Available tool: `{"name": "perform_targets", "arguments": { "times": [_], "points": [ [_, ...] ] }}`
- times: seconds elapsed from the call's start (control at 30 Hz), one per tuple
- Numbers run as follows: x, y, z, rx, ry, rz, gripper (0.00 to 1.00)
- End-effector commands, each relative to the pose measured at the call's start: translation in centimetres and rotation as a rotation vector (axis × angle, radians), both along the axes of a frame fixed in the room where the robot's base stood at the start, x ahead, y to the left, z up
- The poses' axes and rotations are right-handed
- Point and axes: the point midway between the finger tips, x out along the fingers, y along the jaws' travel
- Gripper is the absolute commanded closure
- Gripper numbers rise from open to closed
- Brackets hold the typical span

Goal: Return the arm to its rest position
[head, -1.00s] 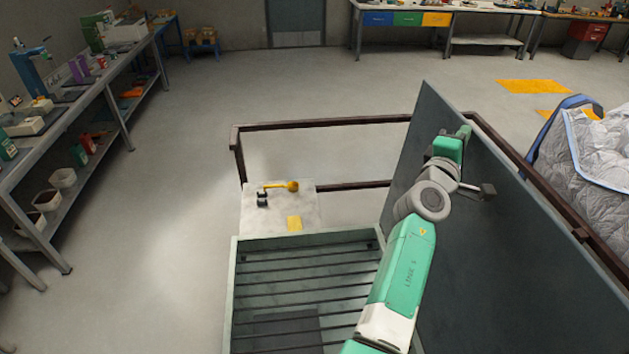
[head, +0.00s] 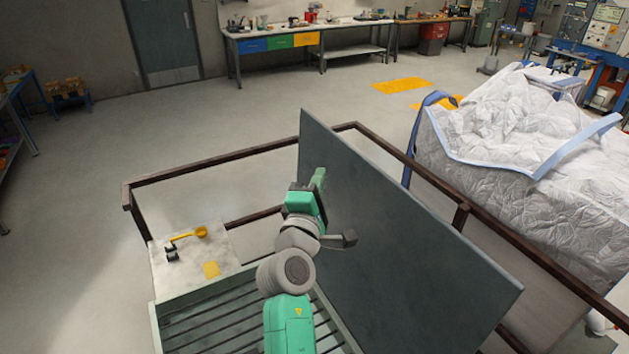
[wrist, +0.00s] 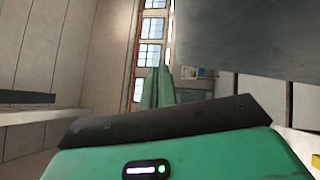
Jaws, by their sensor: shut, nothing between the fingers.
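My gripper (head: 320,180) is at the end of my green and grey arm, in the middle of the head view. It is in front of the tall dark panel (head: 410,260). I cannot tell how close it is to the panel. In the wrist view its two green fingers (wrist: 157,85) point away, side by side and shut. Nothing shows between them. My arm rises from the bottom of the head view, with its lower part out of frame.
A slatted green-grey tray (head: 200,315) lies left of the panel. A quilted grey cover (head: 520,140) stands right. Open floor (head: 80,200) lies left.

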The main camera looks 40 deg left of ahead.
Motion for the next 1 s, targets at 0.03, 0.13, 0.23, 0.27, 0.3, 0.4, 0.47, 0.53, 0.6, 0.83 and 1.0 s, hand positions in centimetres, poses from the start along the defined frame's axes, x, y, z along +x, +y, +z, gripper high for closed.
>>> {"name": "perform_targets", "arguments": {
  "times": [0.03, 0.13, 0.23, 0.27, 0.3, 0.4, 0.47, 0.53, 0.6, 0.83, 1.0],
  "points": [
    [-0.6, -0.2, 0.0, 0.001, -0.001, 0.0, 1.0],
    [-1.3, -0.5, 0.0, 0.001, 0.0, 0.0, 1.0],
    [-1.5, -0.5, 0.0, 0.0, 0.0, 0.0, 1.0],
    [-1.5, -0.5, 0.1, 0.0, 0.0, 0.0, 1.0],
    [-1.5, -0.5, 0.1, 0.0, 0.0, 0.0, 1.0],
    [-1.5, -0.5, 0.1, 0.0, 0.0, 0.0, 1.0],
    [-1.5, -0.5, 0.1, 0.0, 0.0, 0.001, 1.0],
    [-1.5, -0.5, 0.1, 0.0, 0.0, 0.0, 1.0],
    [-1.6, -1.5, 1.4, 0.059, 0.006, -0.002, 1.0],
    [-5.4, -14.2, 13.4, 0.754, 0.063, 0.039, 1.0],
    [-12.6, -25.0, 21.0, 1.259, 0.047, 0.179, 1.0]
  ]
}}
